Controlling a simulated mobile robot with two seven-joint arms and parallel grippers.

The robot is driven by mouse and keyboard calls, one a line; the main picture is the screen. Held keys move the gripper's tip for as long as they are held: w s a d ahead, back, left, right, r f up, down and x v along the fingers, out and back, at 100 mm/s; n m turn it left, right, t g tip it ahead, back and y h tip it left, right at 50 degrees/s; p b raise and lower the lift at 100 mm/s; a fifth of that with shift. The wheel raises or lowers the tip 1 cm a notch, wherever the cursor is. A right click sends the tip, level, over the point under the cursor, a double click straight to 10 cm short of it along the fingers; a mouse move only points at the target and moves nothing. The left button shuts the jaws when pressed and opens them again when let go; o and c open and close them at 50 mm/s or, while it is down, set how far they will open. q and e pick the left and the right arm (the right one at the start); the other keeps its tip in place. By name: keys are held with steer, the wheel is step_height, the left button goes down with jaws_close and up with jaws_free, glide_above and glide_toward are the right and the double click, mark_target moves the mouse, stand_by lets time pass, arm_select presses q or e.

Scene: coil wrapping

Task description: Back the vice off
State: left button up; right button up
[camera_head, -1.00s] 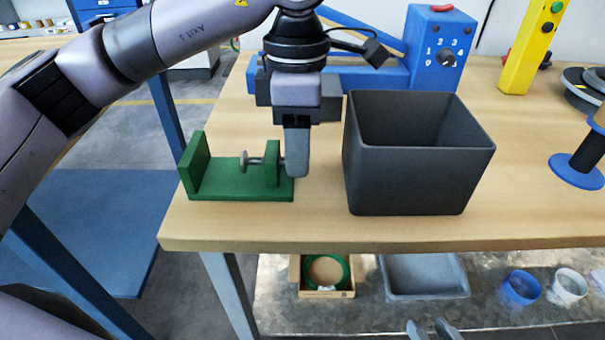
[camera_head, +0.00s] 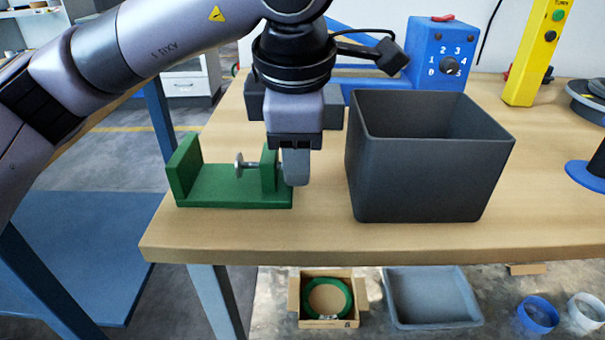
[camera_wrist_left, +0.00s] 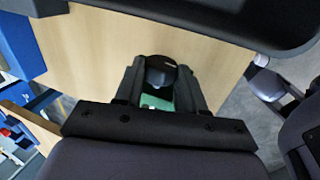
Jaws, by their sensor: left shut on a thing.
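The green vice (camera_head: 222,188) sits on the wooden table left of the dark bin, with a fixed wall at its left and an upright block at its right. A grey screw with a round pad (camera_head: 239,165) passes through the block; a wide gap lies between the pad and the left wall. My left gripper (camera_head: 296,180) is at the right end of the screw, pointing down. In the left wrist view its fingers are shut on a dark rounded knob (camera_wrist_left: 160,75), with green of the vice below. The fingers hide the knob in the head view. My right gripper is not in view.
The dark open bin (camera_head: 430,170) stands close right of my left gripper. A blue machine with a numbered dial (camera_head: 440,60) and a yellow control post (camera_head: 535,50) stand behind. The table's front edge is clear. A boxed green coil (camera_head: 327,298) lies below.

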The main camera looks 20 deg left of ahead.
arm_select(q)
steer(key=t+b, duration=0.1)
steer(key=b, duration=0.1)
steer(key=f+t+b, duration=0.1)
steer(key=b, duration=0.2)
steer(key=shift+s+t+y, duration=0.3)
steer(key=shift+r+t+b, duration=0.2)
steer(key=shift+t+b, duration=0.2)
steer(key=shift+b, duration=0.05)
steer(key=shift+r, duration=0.1)
steer(key=o, duration=0.6)
steer(key=shift+s, duration=0.1)
steer(key=shift+r, duration=0.1)
